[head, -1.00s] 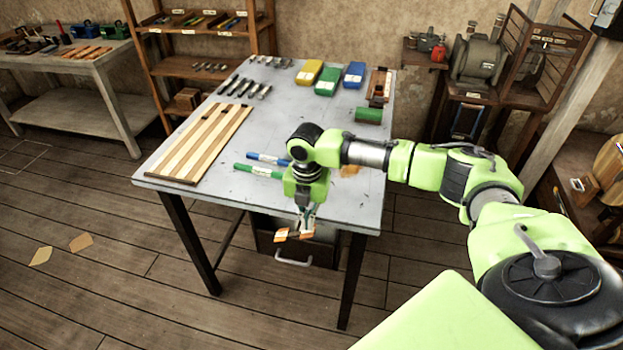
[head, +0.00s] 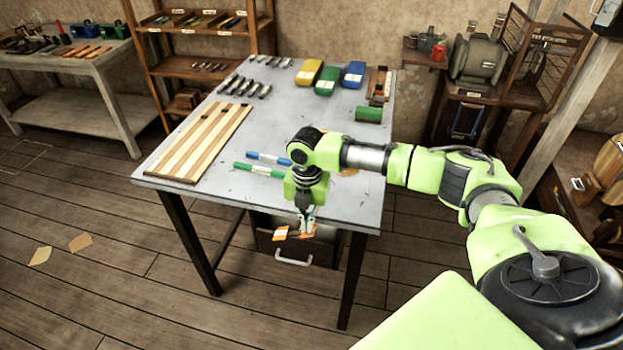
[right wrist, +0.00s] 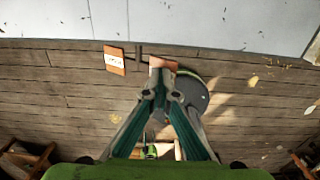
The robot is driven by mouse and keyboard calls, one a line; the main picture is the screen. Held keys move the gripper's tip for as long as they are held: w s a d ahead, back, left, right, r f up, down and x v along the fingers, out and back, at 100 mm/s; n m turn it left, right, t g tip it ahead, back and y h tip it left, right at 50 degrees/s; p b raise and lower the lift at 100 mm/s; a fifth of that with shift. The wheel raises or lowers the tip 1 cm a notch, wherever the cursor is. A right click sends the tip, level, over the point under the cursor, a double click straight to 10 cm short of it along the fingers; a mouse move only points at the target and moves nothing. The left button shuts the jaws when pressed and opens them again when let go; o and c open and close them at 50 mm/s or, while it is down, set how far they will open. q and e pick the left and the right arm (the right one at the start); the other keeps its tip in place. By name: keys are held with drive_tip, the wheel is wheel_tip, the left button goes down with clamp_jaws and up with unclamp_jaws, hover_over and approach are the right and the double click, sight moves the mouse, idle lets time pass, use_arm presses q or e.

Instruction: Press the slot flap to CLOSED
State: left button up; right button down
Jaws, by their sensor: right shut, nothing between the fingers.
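A small orange piece with a white label (head: 280,233) sits at the table's front edge, above the drawer, in the head view. It also shows in the right wrist view (right wrist: 114,60), left of the fingertips. I take it to be part of the slot flap's fitting; its lettering is too small to read. A second orange piece (right wrist: 163,63) lies just beyond my fingertips and is partly hidden by them. My right gripper (head: 307,230) points down there, shut and empty; whether it touches the orange piece I cannot tell. My left gripper is not in view.
The grey table (head: 290,120) carries a striped wooden board (head: 205,140), blue and green markers (head: 258,171), a green cylinder (head: 369,114) and several coloured boxes. A drawer with a pale handle (head: 293,262) hangs below the table's front edge.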

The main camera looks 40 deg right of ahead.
drive_tip(key=shift+f+b, duration=0.5)
drive_tip(key=shift+f, duration=0.85)
wheel_tip(320, 180, up, 4)
drive_tip(key=p, duration=0.4)
drive_tip(key=shift+r+p, duration=0.1)
drive_tip(key=shift+p, duration=0.2)
wheel_tip(320, 180, up, 4)
drive_tip(key=p, duration=0.4)
drive_tip(key=shift+r+p, duration=0.1)
drive_tip(key=shift+p, duration=0.2)
